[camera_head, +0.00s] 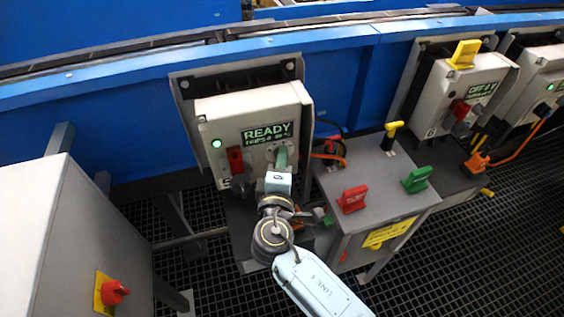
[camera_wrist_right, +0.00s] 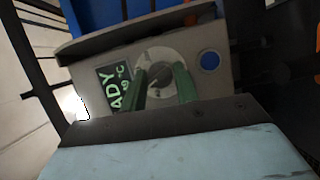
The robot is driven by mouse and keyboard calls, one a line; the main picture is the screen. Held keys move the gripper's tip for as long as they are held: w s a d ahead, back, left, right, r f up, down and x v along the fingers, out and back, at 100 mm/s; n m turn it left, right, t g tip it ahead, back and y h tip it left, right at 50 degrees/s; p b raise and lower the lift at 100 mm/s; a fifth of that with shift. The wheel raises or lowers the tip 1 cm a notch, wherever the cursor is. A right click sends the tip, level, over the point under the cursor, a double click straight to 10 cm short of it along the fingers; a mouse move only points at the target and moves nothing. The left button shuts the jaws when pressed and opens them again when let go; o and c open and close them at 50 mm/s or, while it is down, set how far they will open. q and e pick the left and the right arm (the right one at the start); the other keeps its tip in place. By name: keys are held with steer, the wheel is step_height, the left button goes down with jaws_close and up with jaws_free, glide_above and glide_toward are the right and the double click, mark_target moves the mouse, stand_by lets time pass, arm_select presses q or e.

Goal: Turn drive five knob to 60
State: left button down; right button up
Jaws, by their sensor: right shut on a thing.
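The drive box (camera_head: 255,120) with the green READY display (camera_head: 268,132) is mounted on the blue conveyor side. Its round knob (camera_wrist_right: 160,78) shows in the right wrist view, dark with a pale dial around it. My right gripper (camera_head: 282,158) reaches the front of this box; its green fingers (camera_wrist_right: 166,84) are on either side of the knob and shut on it. The display's smaller second line is too small to read surely. In the head view the knob is mostly hidden by my gripper. My left gripper does not show.
A red switch (camera_head: 235,160) sits left of the knob, and a blue button (camera_wrist_right: 209,60) is beside it. A grey stand (camera_head: 375,190) with red (camera_head: 353,198), green (camera_head: 416,179) and yellow handles is at right. A grey cabinet (camera_head: 60,230) stands left.

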steer(key=o, duration=0.9)
steer(key=shift+r, duration=0.15)
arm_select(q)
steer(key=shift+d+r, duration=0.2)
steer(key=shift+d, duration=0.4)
arm_select(e)
steer(key=s, duration=0.9)
steer(key=s+a+r, duration=0.1)
steer(key=s, duration=0.3)
steer(key=shift+s, duration=0.15)
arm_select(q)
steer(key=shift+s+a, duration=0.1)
arm_select(e)
steer(key=shift+f, duration=0.1)
